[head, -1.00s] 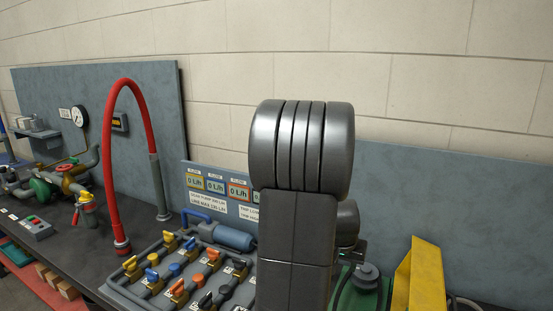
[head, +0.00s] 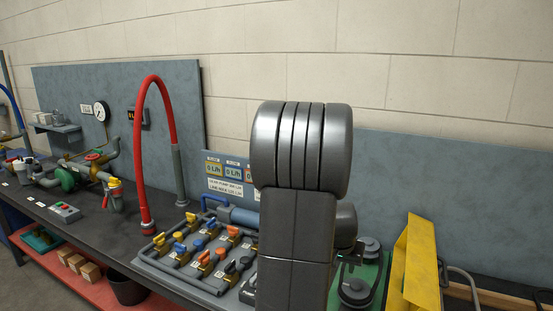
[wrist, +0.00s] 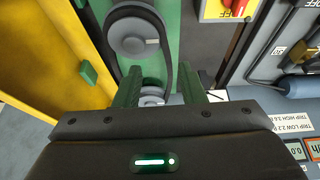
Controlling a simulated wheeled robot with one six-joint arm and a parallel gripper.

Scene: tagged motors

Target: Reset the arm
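My arm rises in the middle of the head view, a dark grey link topped by a ribbed joint, and hides part of the bench. In the wrist view my gripper (wrist: 161,88) has two green fingers standing apart, with no object visibly held. A green unit with dark round pulleys and a belt (wrist: 136,38) lies beyond the fingers. In the head view this green unit (head: 357,288) stands right of my arm. My gripper is mostly hidden behind my arm there.
A yellow guard (head: 418,265) stands right of the green unit. Left of my arm are a valve board (head: 190,262), a red hose (head: 140,150) and pipework with a gauge (head: 101,111). Small boxes (head: 82,266) sit on a lower red shelf. The wall is behind.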

